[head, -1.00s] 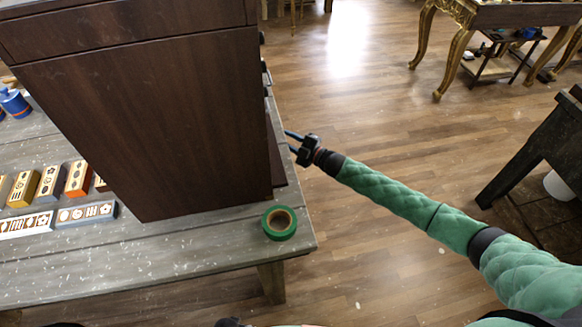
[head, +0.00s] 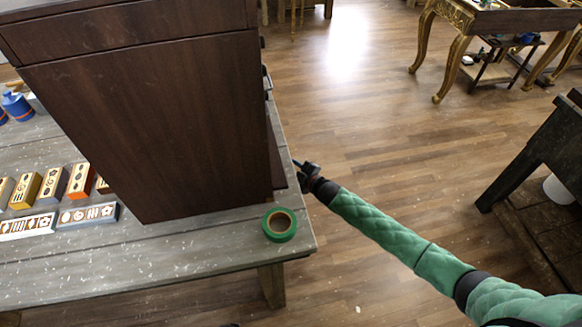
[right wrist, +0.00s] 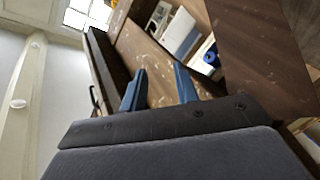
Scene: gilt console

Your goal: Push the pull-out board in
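The dark brown cabinet (head: 150,120) stands on a grey plank table (head: 180,265). A thin dark board (head: 276,160) sticks out low on its right-hand side; most of it is hidden behind the cabinet's near side. My right gripper (head: 298,167) is just right of the board, beyond the table edge; I cannot tell whether it touches. In the right wrist view its two blue fingers (right wrist: 160,74) are apart with nothing between them, pointing at speckled brown wood (right wrist: 150,55). My left gripper is not in view.
A green tape roll (head: 279,224) lies on the table near the cabinet's front right corner. Patterned blocks (head: 52,185) stand left of the cabinet. A dark wooden stand (head: 545,150) is at the right.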

